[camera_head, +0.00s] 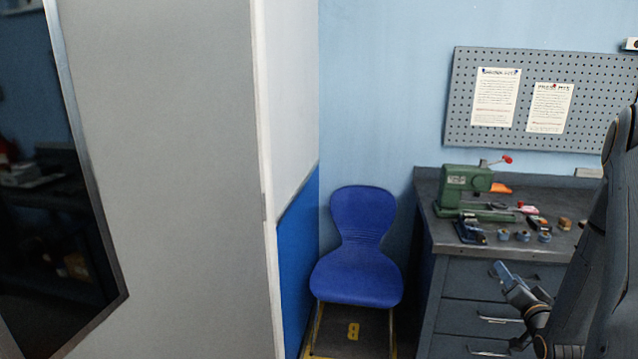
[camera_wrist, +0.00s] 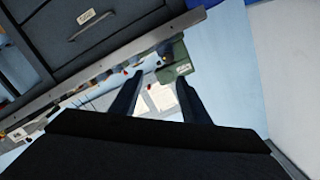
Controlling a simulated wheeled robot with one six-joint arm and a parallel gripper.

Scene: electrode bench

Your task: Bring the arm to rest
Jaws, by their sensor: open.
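My arm rises along the right edge of the head view, dark grey and partly cut off by the frame. My gripper (camera_head: 509,280) is in front of the workbench drawers, left of the rest of the arm. In the wrist view my gripper (camera_wrist: 158,98) shows two dark fingers standing apart, with nothing between them but the wall and papers behind. It is open and empty. The wrist view is tilted, with the drawers at the upper left.
A dark workbench (camera_head: 436,238) stands at the right with a green machine (camera_head: 465,185) and several small parts on top. A pegboard (camera_head: 458,118) with two papers hangs above. A blue chair (camera_head: 358,272) stands left of the bench. A grey partition (camera_head: 170,180) fills the left.

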